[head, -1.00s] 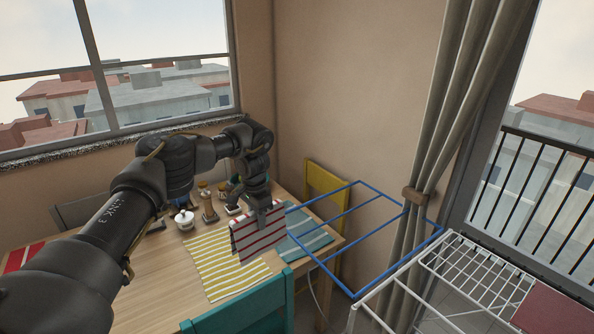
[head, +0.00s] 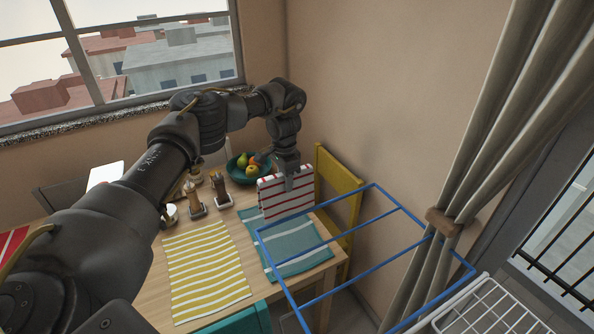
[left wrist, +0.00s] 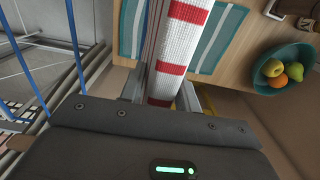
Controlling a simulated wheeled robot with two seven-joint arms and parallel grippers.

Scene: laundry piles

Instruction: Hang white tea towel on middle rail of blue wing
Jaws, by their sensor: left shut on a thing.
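The white tea towel with red stripes (head: 274,205) hangs folded from my left gripper (head: 288,184), above the far side of the table. The gripper is shut on it. In the left wrist view the towel (left wrist: 182,45) runs up from between the fingers (left wrist: 160,88). The blue wing (head: 296,302) is to the right of and nearer than the towel, its rails apart from the towel and bare. Blue rails also show at the left of the left wrist view (left wrist: 77,45). My right gripper is not in view.
A teal striped mat (head: 290,250) and a yellow striped mat (head: 205,270) lie on the table (head: 150,285). A fruit bowl (head: 240,172) stands behind. A yellow chair (head: 338,178) is beside the towel. A curtain (head: 500,120) hangs by the wing's right end.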

